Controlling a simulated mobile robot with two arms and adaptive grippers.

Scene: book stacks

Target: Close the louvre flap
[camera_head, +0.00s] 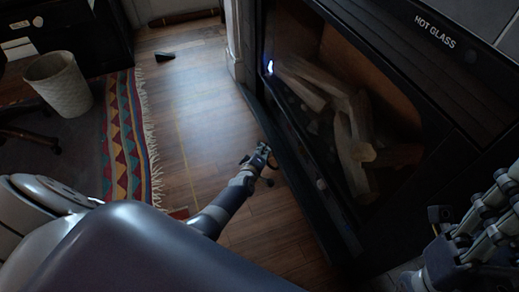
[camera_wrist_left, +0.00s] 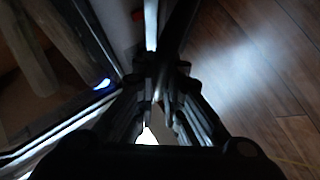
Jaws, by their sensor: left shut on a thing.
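The fireplace (camera_head: 345,100) has a dark front and split logs behind its opening. A long dark panel (camera_head: 312,205), which looks like the louvre flap, runs along its base beside the wooden floor. I cannot tell its exact angle. My left gripper (camera_head: 264,156) is low at the panel's floor-side edge. In the left wrist view, its fingers (camera_wrist_left: 160,70) are drawn together on a narrow dark edge (camera_wrist_left: 178,28), apparently the flap's; the contact is dark and partly hidden. My right gripper (camera_head: 482,222) is at the lower right, away from the flap; its jaw opening is unclear.
Wooden floor (camera_head: 195,125) is clear to the left of the fireplace. A striped fringed rug (camera_head: 125,140) and a pale waste bin (camera_head: 60,84) are further left. A small dark object (camera_head: 165,57) lies on the floor. A small light (camera_head: 269,66) glows at the fireplace opening.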

